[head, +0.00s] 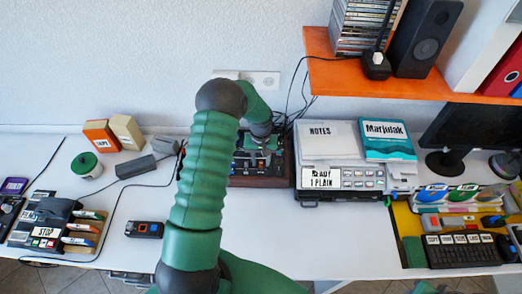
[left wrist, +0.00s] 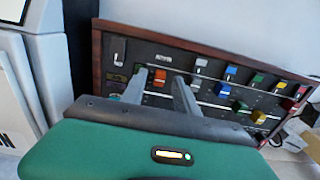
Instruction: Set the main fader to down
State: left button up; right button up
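The mixer (head: 272,182), a dark panel in a brown wooden case, stands at the back of the white desk, partly hidden by my left arm. In the left wrist view the mixer (left wrist: 115,45) shows tilted, with coloured fader caps in slots. My left gripper (head: 258,145) is above it. In the left wrist view my left gripper (left wrist: 160,90) has its two grey fingers apart. An orange cap (left wrist: 159,77) appears between the fingers; I cannot tell whether they touch it. I cannot read which cap is the main fader. My right gripper is not in view.
A grey device with papers (head: 326,150) stands close to the mixer's right. An orange shelf (head: 400,88) with a speaker (head: 425,38) overhangs at the upper right. The front desk middle is clear.

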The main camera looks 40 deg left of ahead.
aim_at(261, 163)
pick_arm(q)
notch_tip(261, 163, up, 16)
jog(key=shift+f+b, duration=0.2)
jog(key=shift+b, duration=0.25)
jog(key=shift+w+a, duration=0.1)
